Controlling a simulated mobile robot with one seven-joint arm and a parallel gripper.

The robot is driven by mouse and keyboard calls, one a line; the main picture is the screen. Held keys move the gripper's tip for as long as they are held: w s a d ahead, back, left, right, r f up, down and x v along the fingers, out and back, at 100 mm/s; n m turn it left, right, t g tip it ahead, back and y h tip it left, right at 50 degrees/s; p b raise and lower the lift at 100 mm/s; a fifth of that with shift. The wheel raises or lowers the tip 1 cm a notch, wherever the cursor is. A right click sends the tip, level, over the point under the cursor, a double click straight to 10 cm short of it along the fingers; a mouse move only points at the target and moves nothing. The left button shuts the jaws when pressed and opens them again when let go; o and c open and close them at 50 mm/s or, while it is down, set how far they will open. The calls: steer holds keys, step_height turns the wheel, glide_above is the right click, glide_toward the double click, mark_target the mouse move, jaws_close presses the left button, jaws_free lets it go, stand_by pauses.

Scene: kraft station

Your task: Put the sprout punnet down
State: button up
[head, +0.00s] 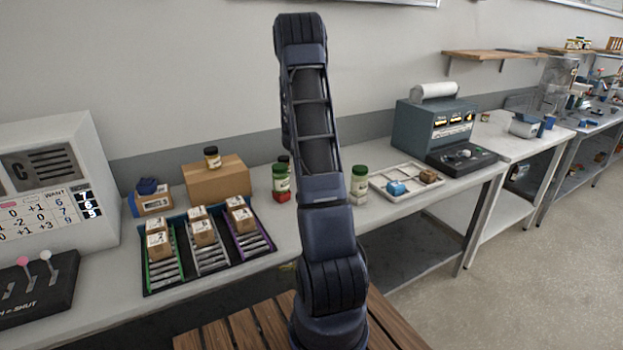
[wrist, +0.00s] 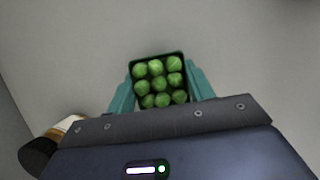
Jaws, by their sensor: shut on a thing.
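The sprout punnet (wrist: 158,80) is a dark tray filled with several round green sprouts, seen from above in the wrist view. My gripper (wrist: 161,88) is shut on it, with one teal finger against each side. A plain grey surface lies behind the punnet; I cannot tell whether the punnet touches it. In the head view my own arm stands in the middle, and neither the gripper nor the punnet can be made out.
A dark-lidded jar (wrist: 48,150) is close at the lower left in the wrist view. The worktop (head: 262,262) holds a rack of small boxes (head: 203,254), a cardboard box (head: 216,178), green-lidded jars (head: 359,185) and a white divided tray (head: 407,180).

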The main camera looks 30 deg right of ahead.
steer(key=shift+f, duration=0.1)
steer(key=o, duration=1)
steer(key=shift+c, duration=0.2)
steer(key=s+a+r+m, duration=0.1)
steer(key=s+a+r, duration=0.1)
steer(key=a+r, duration=0.35)
steer(key=s+a+r+m+t, duration=0.1)
steer(key=s+a+r+m, duration=0.1)
steer(key=r, duration=0.6)
steer(key=s+a+r+m, duration=0.1)
steer(key=s+a+r, duration=0.15)
steer(key=r, duration=0.45)
steer(key=s+a+r+m+t+y, duration=0.1)
steer(key=s+a+r+m, duration=0.2)
steer(key=s+a, duration=0.3)
steer(key=s+a+r+m+t+y, duration=0.1)
steer(key=s+a+m, duration=0.5)
steer(key=s, duration=0.7)
steer(key=s+a+r+m+t+y, duration=0.1)
steer(key=s+a+r+m, duration=0.4)
steer(key=s, duration=0.5)
steer(key=shift+s+a+r+t+y, duration=0.3)
steer(key=shift+a+r+y, duration=0.2)
steer(key=shift+y, duration=0.3)
